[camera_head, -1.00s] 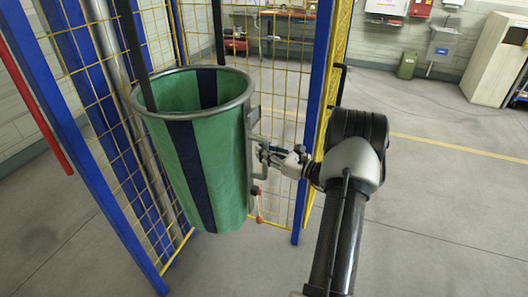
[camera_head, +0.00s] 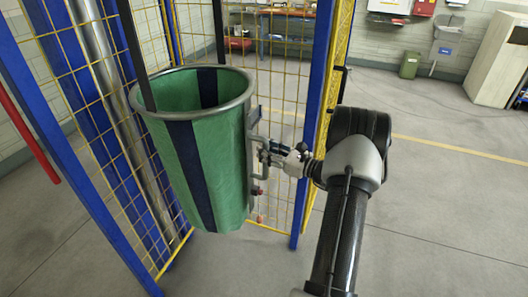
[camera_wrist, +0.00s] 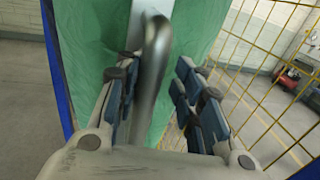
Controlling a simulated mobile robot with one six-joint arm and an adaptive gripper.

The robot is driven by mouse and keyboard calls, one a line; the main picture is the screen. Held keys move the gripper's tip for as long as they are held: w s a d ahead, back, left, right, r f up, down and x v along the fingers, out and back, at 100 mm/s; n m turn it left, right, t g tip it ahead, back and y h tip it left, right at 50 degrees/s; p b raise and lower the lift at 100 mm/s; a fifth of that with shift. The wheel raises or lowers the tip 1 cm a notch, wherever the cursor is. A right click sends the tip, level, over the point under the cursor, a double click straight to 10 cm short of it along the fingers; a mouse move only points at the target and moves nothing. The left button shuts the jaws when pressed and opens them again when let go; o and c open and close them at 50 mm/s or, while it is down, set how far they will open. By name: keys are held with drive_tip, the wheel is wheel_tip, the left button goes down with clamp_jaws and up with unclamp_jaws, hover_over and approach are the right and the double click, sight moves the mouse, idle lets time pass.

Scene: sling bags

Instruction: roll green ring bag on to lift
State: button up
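The green bag (camera_head: 222,160) has dark blue stripes and hangs from a grey metal ring (camera_head: 150,113), its top open and tilted toward me. A grey bar handle (camera_head: 253,180) stands on its right side. My gripper (camera_head: 264,153) is at this handle. In the wrist view, the handle (camera_wrist: 153,75) passes between the parted fingers of my gripper (camera_wrist: 157,85), with a visible gap on the right; contact on the left is unclear. The bag's inside is partly visible and looks empty.
Blue posts (camera_head: 312,110) and yellow mesh (camera_head: 285,95) form a cage close behind and beside the bag. A red pole (camera_head: 28,125) is at the left edge. The grey floor (camera_head: 440,200) on the right is clear. A workbench (camera_head: 290,14) stands behind the mesh.

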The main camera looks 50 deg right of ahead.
drive_tip(key=o, duration=0.3)
drive_tip(key=shift+d, duration=0.3)
drive_tip(key=shift+s, duration=0.1)
drive_tip(key=shift+a, duration=0.15)
drive_tip(key=s, duration=0.4)
drive_tip(key=s+d, duration=0.1)
drive_tip(key=s, duration=0.2)
drive_tip(key=s+d, duration=0.1)
drive_tip(key=s, duration=0.3)
drive_tip(key=shift+s+d, duration=0.1)
drive_tip(key=shift+s, duration=0.25)
idle(0.4)
